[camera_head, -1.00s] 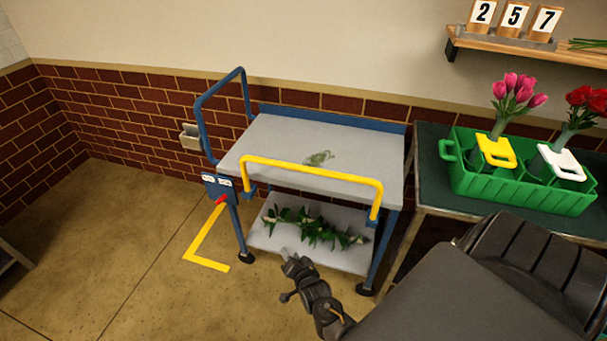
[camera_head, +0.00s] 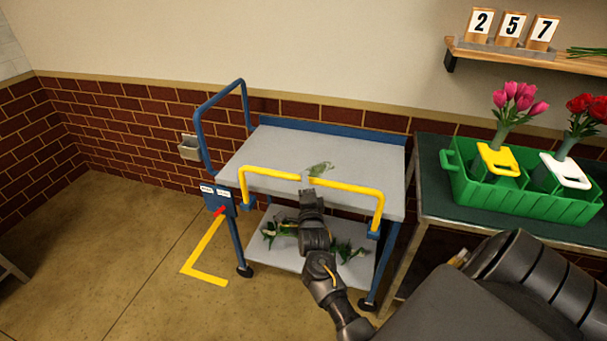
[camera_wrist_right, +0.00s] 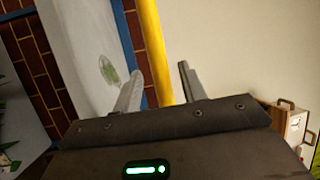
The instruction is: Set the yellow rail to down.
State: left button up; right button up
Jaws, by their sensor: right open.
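The yellow rail (camera_head: 352,188) stands raised along the front edge of the cart, its bar above the top shelf. My right gripper (camera_head: 311,184) is at the middle of the bar, coming from the front and below. In the right wrist view the rail (camera_wrist_right: 152,35) runs between the two open fingers of the gripper (camera_wrist_right: 159,78), with a gap visible on the right finger's side. Whether the left finger touches it I cannot tell. The cart's top shelf (camera_head: 270,150) is grey. My left gripper is not in view.
A blue side handle (camera_head: 198,125) rises at the cart's left, above a blue plate with a red lever (camera_head: 219,211). Leaves lie on both shelves. A green crate (camera_head: 520,204) with flowers stands on the table at right. Floor left of the cart is free.

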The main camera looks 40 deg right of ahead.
jog(key=shift+x, duration=2)
jog(key=shift+c, duration=0.2)
grip_shut()
